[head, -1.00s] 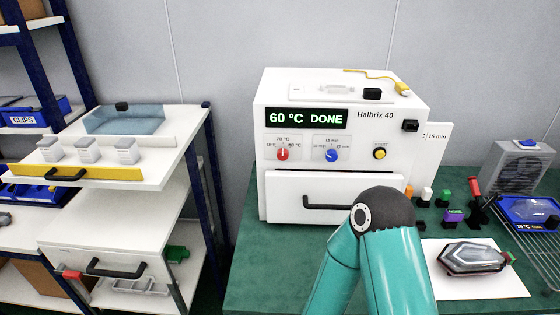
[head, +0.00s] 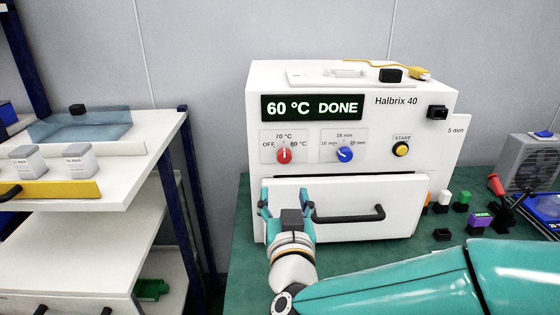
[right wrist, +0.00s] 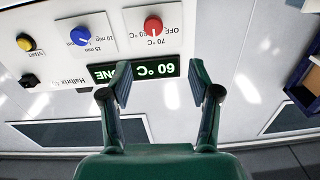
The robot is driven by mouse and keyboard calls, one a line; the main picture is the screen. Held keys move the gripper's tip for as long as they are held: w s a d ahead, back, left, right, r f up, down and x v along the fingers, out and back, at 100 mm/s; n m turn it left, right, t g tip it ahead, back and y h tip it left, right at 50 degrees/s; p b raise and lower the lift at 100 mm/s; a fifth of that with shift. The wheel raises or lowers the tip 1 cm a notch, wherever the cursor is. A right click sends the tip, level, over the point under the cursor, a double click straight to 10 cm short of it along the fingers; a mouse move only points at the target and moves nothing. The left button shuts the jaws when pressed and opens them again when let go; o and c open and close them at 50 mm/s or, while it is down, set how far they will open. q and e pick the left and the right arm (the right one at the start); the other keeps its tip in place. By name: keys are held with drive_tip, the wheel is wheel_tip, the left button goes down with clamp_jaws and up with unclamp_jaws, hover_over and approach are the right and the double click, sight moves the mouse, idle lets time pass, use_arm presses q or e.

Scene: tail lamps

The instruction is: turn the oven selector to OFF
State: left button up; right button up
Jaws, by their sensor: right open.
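The oven (head: 420,150) is a white box marked Halbrix 40 on the green bench. The knob's white mark points up, toward 70 °C. The knob also shows upside down in the right wrist view (right wrist: 153,24). My right gripper (head: 287,206) is open and empty, below the knob in front of the drawer, apart from the knob. My left gripper is out of view.
A blue knob (head: 345,154) and yellow START button (head: 401,149) sit right of the red knob. The display (head: 312,107) reads 60 °C DONE. The drawer's black handle (head: 350,214) juts out right of my gripper. Small coloured blocks and a fan unit (head: 530,163) stand at right.

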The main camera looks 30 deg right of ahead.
sight(284, 158)
drive_tip(key=p+x, duration=0.1)
drive_tip(key=x, duration=1.5)
drive_tip(key=shift+s+d+p, duration=0.3)
drive_tip(key=shift+d+p, duration=0.05)
drive_tip(key=shift+d, duration=0.05)
